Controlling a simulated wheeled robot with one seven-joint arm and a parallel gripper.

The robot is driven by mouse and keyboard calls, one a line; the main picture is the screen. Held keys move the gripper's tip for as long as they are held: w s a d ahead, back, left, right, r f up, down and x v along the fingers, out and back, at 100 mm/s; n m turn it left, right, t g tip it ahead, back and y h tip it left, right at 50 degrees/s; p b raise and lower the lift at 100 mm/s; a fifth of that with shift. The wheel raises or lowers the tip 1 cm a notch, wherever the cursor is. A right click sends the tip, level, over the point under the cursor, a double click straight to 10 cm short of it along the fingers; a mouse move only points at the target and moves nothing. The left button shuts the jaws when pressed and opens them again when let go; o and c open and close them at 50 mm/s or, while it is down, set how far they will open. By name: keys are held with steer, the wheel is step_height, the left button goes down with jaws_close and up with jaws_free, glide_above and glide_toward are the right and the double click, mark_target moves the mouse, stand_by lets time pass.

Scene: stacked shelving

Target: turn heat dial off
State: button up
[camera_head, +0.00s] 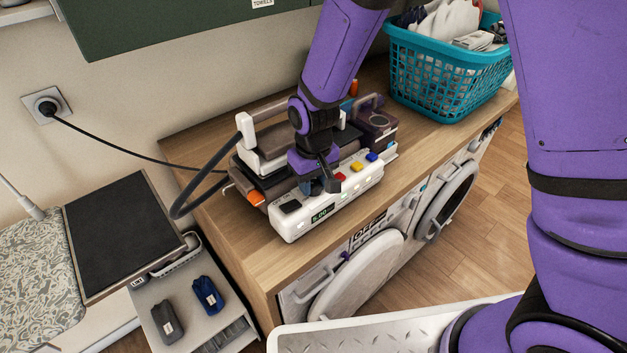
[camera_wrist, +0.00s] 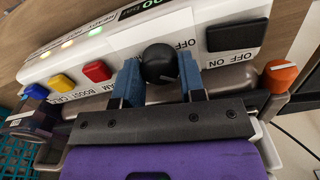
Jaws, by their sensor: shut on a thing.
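The heat dial is a round black knob (camera_wrist: 159,64) on the white control panel (camera_head: 301,222), with an OFF label beside it in the wrist view. My gripper (camera_wrist: 160,80) has its two blue fingers closed around the knob, one on each side. In the head view my gripper (camera_head: 327,184) reaches down to the panel from above and hides the knob. A small pale pointer mark shows on the knob near its edge, but its exact setting is hard to read.
Next to the dial are a black OFF/ON rocker (camera_wrist: 237,35) and red (camera_wrist: 97,71), yellow and blue buttons. The appliance stands on a wooden counter (camera_head: 233,243) beside a teal basket (camera_head: 440,80). A black cable (camera_head: 120,152) runs to a wall socket.

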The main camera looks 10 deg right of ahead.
steer(key=shift+n, duration=3.8)
steer(key=o, duration=0.9)
